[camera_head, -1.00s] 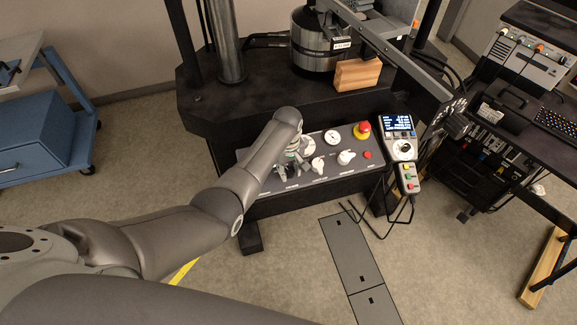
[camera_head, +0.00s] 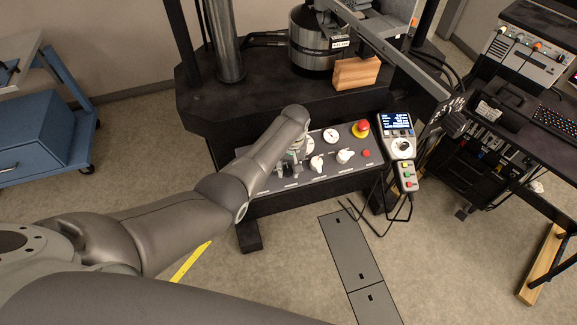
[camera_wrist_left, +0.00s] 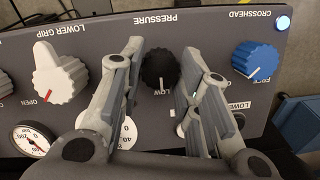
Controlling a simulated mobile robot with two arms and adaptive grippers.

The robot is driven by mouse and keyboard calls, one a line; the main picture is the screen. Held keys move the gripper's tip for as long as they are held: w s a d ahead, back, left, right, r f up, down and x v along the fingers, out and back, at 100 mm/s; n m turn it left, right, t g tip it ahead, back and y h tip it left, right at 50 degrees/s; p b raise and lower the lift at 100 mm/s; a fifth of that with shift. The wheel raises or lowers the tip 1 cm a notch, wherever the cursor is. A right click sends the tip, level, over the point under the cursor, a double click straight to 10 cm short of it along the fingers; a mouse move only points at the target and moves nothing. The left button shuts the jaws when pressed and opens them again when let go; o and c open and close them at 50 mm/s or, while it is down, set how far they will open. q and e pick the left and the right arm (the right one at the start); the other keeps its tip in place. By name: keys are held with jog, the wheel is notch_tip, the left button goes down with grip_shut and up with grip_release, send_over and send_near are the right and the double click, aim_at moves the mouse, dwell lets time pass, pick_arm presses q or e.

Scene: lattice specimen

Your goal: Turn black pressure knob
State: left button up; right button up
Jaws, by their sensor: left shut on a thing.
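The black pressure knob (camera_wrist_left: 160,68) is on the grey control panel under the upside-down word PRESSURE in the left wrist view. Its white mark lies on the side near the word LOW. My left gripper (camera_wrist_left: 164,62) has one finger on each side of the knob and is shut on it. In the head view my left gripper (camera_head: 292,160) is at the left part of the panel (camera_head: 318,172), and my own wrist and hand hide the knob. My right gripper is not in view.
Beside the knob are a white lower grip knob (camera_wrist_left: 60,78) and a blue crosshead knob (camera_wrist_left: 256,60). A gauge (camera_wrist_left: 34,138) is at lower left. In the head view, a red emergency button (camera_head: 361,128) and a handheld controller (camera_head: 402,145) stand to the right.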

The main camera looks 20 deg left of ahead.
aim_at(291, 170)
pick_arm(q)
jog(key=o, duration=1)
jog(key=r, duration=0.8)
jog(key=d+r, duration=0.1)
jog(key=r, duration=0.3)
